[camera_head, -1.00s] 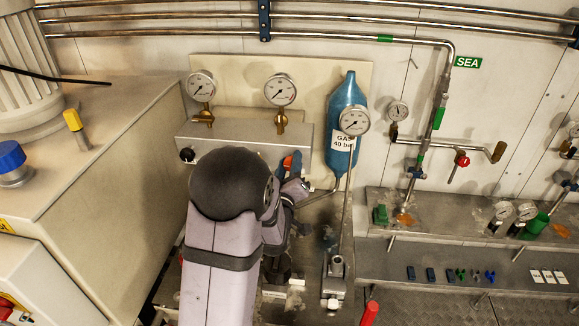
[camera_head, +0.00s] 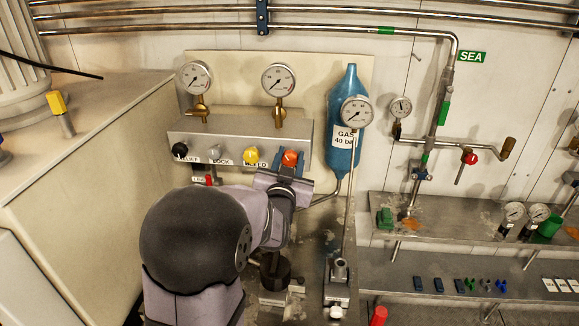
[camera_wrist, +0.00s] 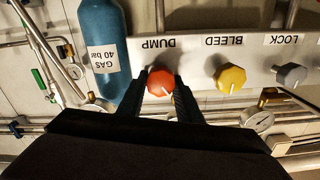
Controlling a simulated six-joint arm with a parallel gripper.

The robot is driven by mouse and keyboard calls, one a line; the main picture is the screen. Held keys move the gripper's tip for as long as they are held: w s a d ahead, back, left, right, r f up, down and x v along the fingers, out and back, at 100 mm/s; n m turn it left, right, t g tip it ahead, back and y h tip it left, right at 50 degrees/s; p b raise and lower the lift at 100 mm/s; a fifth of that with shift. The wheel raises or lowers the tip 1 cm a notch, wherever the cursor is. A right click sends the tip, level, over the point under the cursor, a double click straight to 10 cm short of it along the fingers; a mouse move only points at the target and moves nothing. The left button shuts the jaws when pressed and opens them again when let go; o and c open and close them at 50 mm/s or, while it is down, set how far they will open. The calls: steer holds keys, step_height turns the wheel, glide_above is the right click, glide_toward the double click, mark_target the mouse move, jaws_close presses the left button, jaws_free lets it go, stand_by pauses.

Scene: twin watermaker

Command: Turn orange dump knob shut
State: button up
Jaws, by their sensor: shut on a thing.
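The orange dump knob (camera_head: 290,158) sits at the right end of the grey valve panel (camera_head: 222,136). In the wrist view the knob (camera_wrist: 161,83) is under the upside-down label DUMP, with a pale pointer line on its face aimed toward the lower right. My gripper (camera_head: 289,166) is at the knob, one finger on each side. In the wrist view my gripper (camera_wrist: 165,88) is shut on the knob. The lower part of the knob's surroundings is hidden by my gripper and wrist.
Beside it on the panel are a yellow bleed knob (camera_head: 251,155), a grey lock knob (camera_head: 215,151) and a black knob (camera_head: 180,150). A blue gas bottle (camera_head: 343,145) stands close on the right. Gauges (camera_head: 278,79) rise above the panel.

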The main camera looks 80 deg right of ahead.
steer(key=m+b, duration=0.2)
steer(key=m, duration=0.1)
steer(key=shift+s+f+m, duration=0.1)
steer(key=shift+m, duration=0.2)
steer(key=shift+m+b, duration=0.9)
steer(key=shift+m, duration=0.6)
steer(key=o, duration=1)
steer(key=shift+o, duration=0.2)
steer(key=shift+a, duration=0.1)
steer(key=a+b, duration=0.2)
steer(key=a, duration=0.5)
